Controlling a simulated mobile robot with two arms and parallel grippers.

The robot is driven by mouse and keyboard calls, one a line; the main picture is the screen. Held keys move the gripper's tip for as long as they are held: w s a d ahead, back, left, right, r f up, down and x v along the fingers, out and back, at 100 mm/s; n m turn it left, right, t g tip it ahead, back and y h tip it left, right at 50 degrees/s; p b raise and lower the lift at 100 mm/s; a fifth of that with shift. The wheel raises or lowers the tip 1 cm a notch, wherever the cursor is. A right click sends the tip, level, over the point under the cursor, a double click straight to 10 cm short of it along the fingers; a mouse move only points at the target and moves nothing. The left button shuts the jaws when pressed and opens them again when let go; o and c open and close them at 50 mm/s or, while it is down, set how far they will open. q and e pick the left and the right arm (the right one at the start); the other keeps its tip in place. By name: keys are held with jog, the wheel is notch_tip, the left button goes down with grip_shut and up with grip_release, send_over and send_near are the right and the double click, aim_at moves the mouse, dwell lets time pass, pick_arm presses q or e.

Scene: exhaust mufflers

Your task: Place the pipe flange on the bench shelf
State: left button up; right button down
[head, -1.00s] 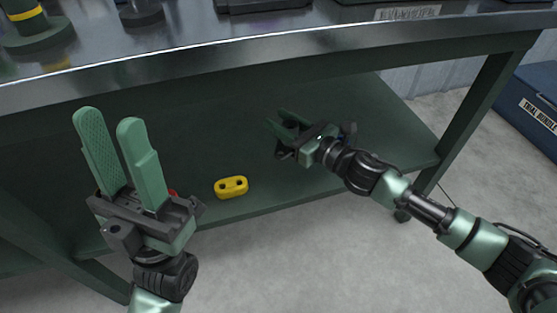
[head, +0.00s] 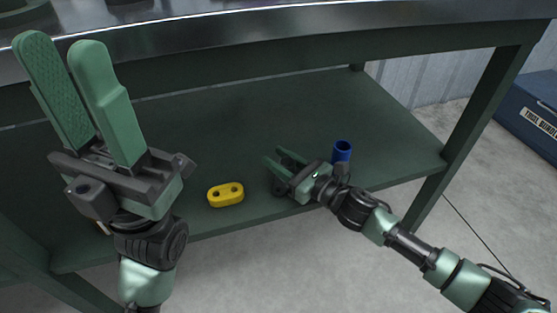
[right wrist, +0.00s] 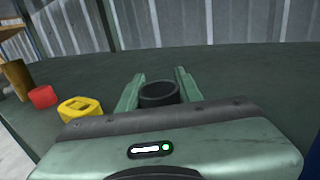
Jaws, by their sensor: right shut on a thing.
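The pipe flange, a dark round hollow piece (right wrist: 158,92), is between the two green fingers of my right gripper (right wrist: 158,88) in the right wrist view. In the head view my right gripper (head: 285,166) is shut on it, low over the front part of the green bench shelf (head: 240,125). The flange shows there only as a small dark shape by the fingers. I cannot tell whether it touches the shelf. My left gripper (head: 70,85) is open and empty, raised in front of the bench at the left.
A yellow two-holed piece (head: 226,195) lies on the shelf left of my right gripper. A blue hollow cylinder (head: 342,152) stands behind the right wrist. The right wrist view also shows a red piece (right wrist: 43,96) and a brown cylinder (right wrist: 17,78). The shelf's back middle is clear.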

jog(key=c, duration=0.9)
grip_release()
jog(key=shift+f, duration=0.1)
jog(key=shift+c, duration=0.2)
